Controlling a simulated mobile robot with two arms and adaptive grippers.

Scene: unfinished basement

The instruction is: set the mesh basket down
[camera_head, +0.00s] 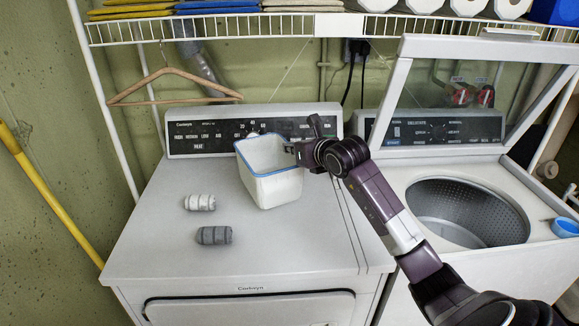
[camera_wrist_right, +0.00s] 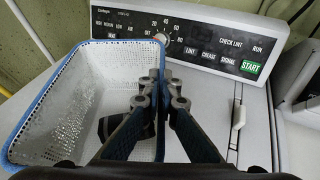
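The white mesh basket (camera_head: 272,188) with a blue rim is over the top of the left machine, close to its control panel. It looks roughly upright; I cannot tell whether its base touches the top. My right gripper (camera_head: 293,150) is at the basket's right side. In the right wrist view its fingers (camera_wrist_right: 160,88) are closed together across the blue rim of the basket (camera_wrist_right: 60,75), one inside and one outside. A dark shape (camera_wrist_right: 112,125) shows inside the basket, partly hidden by a finger. My left gripper is not in view.
A white roll (camera_head: 200,202) and a grey roll (camera_head: 214,235) lie on the machine top (camera_head: 150,245), left of the basket. The right machine's lid is open over its drum (camera_head: 465,210). A hanger (camera_head: 175,85) hangs from the wire shelf (camera_head: 220,28). The front of the left top is clear.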

